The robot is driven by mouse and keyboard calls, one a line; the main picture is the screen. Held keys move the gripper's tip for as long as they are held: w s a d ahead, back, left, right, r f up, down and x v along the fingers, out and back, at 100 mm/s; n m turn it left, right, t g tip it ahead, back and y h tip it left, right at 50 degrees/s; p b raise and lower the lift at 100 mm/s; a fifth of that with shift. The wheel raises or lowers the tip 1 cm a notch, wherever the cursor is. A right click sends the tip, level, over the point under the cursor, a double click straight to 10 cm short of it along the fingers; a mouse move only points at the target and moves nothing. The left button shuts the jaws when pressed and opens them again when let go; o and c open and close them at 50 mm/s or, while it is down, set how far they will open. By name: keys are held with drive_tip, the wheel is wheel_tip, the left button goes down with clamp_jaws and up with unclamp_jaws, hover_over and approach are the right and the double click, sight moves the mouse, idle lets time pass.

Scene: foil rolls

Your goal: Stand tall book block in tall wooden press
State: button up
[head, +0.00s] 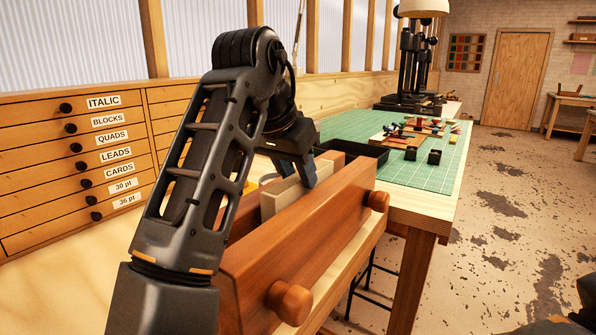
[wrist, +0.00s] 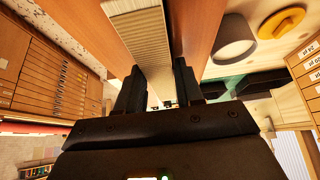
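The tall wooden press (head: 318,238), reddish brown with round wooden knobs, stands at the near end of the bench. The pale book block (head: 283,198) stands between its two boards, with its upper part showing above the front board; its lower end is hidden. My gripper (head: 298,172) points down at the block's far end, one finger on each side. In the wrist view my gripper (wrist: 160,85) has the block (wrist: 141,35) filling the space between its fingers, with no clear gap. The press boards (wrist: 186,30) run along both sides of the block there.
A dark tray (head: 357,153) sits just beyond the press. A green cutting mat (head: 425,172) holds several small blocks farther back. A grey cylinder (wrist: 234,40) and a yellow round thing (wrist: 282,21) are beside the press. Labelled drawers (head: 75,160) line the left.

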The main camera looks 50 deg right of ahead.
drive_tip(key=shift+o, duration=0.8)
drive_tip(key=shift+s+f, duration=0.2)
drive_tip(key=shift+f, duration=0.25)
drive_tip(key=shift+r, duration=0.3)
drive_tip(key=v, duration=1.2)
drive_tip(key=shift+w+r+p, duration=0.2)
drive_tip(key=shift+r+p, duration=0.05)
drive_tip(key=shift+p, duration=0.1)
